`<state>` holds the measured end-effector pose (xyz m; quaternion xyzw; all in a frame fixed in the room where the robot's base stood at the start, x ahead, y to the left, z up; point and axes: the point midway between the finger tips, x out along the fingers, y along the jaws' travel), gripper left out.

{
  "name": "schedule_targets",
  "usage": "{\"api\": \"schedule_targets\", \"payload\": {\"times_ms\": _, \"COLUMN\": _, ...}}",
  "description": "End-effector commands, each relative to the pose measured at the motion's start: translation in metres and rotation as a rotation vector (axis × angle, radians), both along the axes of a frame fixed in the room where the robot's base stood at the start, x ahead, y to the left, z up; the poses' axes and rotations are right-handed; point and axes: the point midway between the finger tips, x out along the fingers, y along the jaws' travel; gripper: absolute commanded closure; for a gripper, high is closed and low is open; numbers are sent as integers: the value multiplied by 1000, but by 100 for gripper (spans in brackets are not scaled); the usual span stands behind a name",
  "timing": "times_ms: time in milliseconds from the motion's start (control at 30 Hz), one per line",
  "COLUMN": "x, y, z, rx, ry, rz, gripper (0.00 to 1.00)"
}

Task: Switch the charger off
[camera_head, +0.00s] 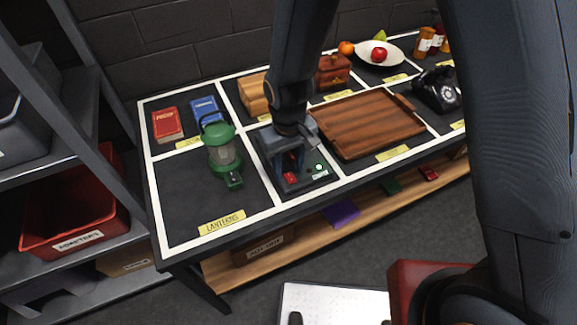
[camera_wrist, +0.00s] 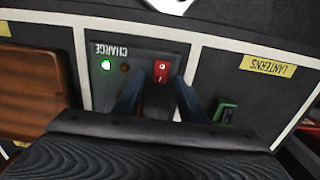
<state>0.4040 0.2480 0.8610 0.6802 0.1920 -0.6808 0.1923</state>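The charger panel (camera_head: 304,188) is a grey plate on the table, partly hidden by my gripper. In the wrist view the panel (camera_wrist: 100,88) has a CHARGE label (camera_wrist: 109,50), a lit green lamp (camera_wrist: 106,64) and a dark brownish lamp (camera_wrist: 124,67) beside it. A red rocker switch (camera_wrist: 161,72) with a white mark sits near them; the red switch (camera_head: 289,177) also shows in the head view. My gripper (camera_wrist: 159,88) is open and empty, its two dark fingers on either side of the switch in the picture. I cannot tell whether they touch it.
A green lantern (camera_head: 222,158) stands left of the charger. A wooden tray (camera_head: 368,124) lies to the right, with a black telephone (camera_head: 438,90) beyond. Red and blue books (camera_head: 167,124) lie behind the lantern. The lanterns section (camera_head: 180,205) has bare room in front.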

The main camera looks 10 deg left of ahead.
Motion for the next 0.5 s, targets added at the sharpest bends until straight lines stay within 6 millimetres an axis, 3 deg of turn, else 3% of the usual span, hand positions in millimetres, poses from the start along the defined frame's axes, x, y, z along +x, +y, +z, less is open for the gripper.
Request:
{"api": "schedule_targets", "payload": {"times_ms": 333, "x": 0, "y": 0, "z": -3, "rx": 1, "ry": -1, "rz": 0, "gripper": 62}}
{"api": "schedule_targets", "payload": {"times_ms": 500, "x": 0, "y": 0, "z": -3, "rx": 1, "ry": -1, "rz": 0, "gripper": 91}}
